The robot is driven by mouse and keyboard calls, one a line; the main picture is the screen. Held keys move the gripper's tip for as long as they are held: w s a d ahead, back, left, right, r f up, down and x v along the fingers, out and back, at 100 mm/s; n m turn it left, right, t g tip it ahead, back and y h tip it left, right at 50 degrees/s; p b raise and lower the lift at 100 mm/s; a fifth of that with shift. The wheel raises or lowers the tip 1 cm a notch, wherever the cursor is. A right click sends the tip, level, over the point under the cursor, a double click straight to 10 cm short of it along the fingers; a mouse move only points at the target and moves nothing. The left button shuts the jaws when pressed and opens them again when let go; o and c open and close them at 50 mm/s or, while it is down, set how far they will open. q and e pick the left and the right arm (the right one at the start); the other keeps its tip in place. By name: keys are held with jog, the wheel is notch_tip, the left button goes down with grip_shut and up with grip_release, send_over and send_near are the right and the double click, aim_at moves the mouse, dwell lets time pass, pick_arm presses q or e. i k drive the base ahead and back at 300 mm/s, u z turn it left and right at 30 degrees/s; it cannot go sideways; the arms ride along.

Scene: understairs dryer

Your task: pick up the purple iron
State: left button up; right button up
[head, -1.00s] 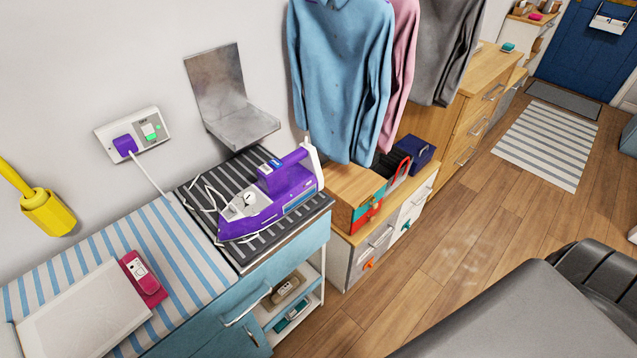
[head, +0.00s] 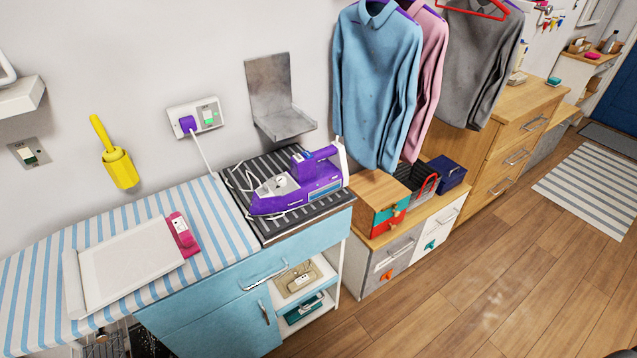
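The purple iron (head: 298,186) lies on a dark striped rest mat (head: 285,226) at the right end of the blue cabinet top. Its white heel is at the right and its nose points left. A white cord runs from around the iron up to a purple plug (head: 188,124) in the wall socket (head: 209,116). Neither of my grippers is in view.
A striped ironing surface (head: 215,213) with a white board (head: 130,262) and a pink device (head: 182,236) lies left of the iron. A metal wall bracket (head: 283,122) is behind it. Hanging shirts (head: 375,85) and a wooden box (head: 375,203) stand right. Wooden floor (head: 480,290) is clear.

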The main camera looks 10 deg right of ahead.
aim_at(309, 182)
jog(key=z, duration=0.35)
jog(key=i, duration=0.5)
jog(key=z, duration=2.55)
jog(key=i, duration=2.05)
jog(key=u, duration=2.95)
